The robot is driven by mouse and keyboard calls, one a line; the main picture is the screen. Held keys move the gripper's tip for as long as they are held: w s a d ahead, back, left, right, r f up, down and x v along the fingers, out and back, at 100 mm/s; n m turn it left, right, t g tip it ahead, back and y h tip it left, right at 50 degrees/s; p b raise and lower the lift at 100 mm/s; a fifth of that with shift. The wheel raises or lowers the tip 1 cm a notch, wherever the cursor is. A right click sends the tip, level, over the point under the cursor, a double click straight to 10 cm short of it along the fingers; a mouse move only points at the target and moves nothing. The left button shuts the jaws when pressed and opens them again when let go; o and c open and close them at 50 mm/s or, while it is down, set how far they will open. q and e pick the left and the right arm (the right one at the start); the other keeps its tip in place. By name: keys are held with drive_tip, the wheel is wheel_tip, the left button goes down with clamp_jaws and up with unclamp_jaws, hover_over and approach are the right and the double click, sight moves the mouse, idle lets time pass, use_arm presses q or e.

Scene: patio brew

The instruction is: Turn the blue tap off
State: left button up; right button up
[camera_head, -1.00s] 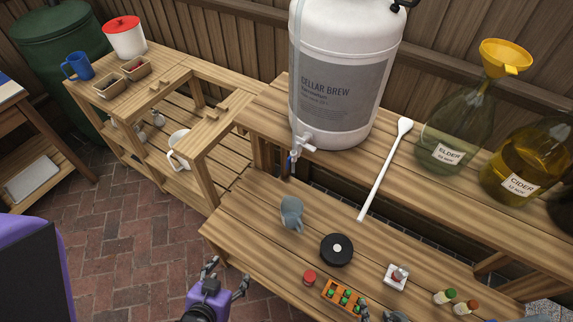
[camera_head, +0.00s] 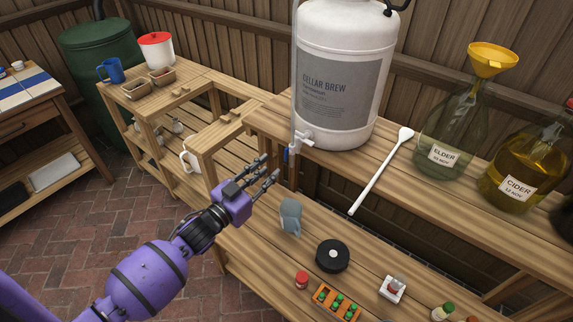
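The keg stands on the upper wooden shelf. My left gripper (camera_head: 268,172) is in front of the bench, to the left of and a little below the tap, apart from it. Its fingers are spread, with nothing between them, and point up and right. The blue tap is small here, so its exact turn is hard to tell. My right gripper is not in view.
A grey jug (camera_head: 291,217) stands on the lower bench below the tap, close to my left gripper. A black disc (camera_head: 332,256), a red-capped jar (camera_head: 301,281) and an orange rack (camera_head: 337,301) stand nearer. A white paddle (camera_head: 381,172) lies right of the keg.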

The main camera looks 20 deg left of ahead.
sight(285, 156)
use_arm(q)
drive_tip(key=x, duration=0.6)
drive_tip(key=shift+w+a+f, duration=0.1)
drive_tip(key=shift+w, duration=0.25)
drive_tip(key=shift+w+f, duration=0.1)
drive_tip(key=shift+w, duration=0.4)
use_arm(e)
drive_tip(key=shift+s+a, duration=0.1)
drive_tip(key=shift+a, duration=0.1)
use_arm(q)
drive_tip(key=shift+d, duration=0.2)
